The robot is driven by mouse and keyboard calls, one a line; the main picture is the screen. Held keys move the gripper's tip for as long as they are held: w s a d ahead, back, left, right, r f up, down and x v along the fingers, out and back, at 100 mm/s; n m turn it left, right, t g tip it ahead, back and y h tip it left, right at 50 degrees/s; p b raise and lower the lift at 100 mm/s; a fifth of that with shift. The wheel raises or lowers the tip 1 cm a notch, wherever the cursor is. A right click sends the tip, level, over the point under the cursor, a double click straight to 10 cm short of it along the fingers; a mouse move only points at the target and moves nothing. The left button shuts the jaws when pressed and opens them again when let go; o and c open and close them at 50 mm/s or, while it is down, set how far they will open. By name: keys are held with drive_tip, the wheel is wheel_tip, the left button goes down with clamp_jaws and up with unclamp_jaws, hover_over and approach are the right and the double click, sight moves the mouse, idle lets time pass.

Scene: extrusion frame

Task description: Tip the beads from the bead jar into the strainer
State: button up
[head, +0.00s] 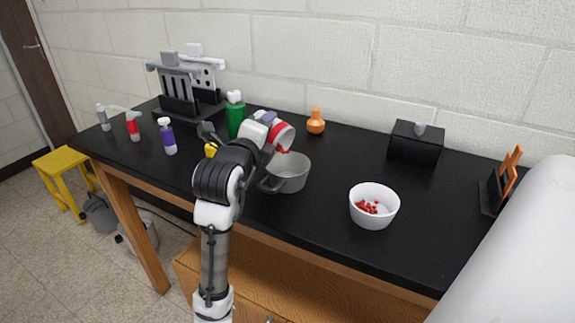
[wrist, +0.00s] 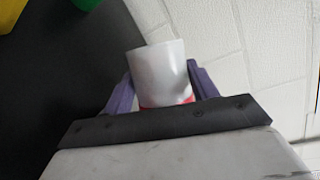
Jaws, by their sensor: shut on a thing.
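My gripper (head: 268,120) is shut on the bead jar (head: 284,133), a white jar that shows a red part. The jar is tilted with its mouth down to the right, above a grey round vessel (head: 290,173) that looks like the strainer. Some red shows at the jar's lower edge, over the vessel. The wrist view shows the jar (wrist: 160,75) between purple fingers, with red near its base. The vessel stands upright on the table; its floor is mostly hidden, so I cannot tell whether beads lie in it.
A white bowl (head: 374,215) with several red beads stands right of the vessel on the black table (head: 330,190). A green bottle (head: 235,120) and an orange flask (head: 316,123) are behind. A black box (head: 416,143) stands at the back right.

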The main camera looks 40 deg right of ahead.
drive_tip(key=shift+s+d+r+m+t+b, duration=0.2)
drive_tip(key=shift+m+b, duration=0.3)
drive_tip(key=shift+b, duration=0.35)
drive_tip(key=shift+s+a+r+m+t+b, duration=0.1)
drive_tip(key=shift+s+m+b, duration=0.2)
drive_tip(key=shift+m+b, duration=0.35)
idle(0.3)
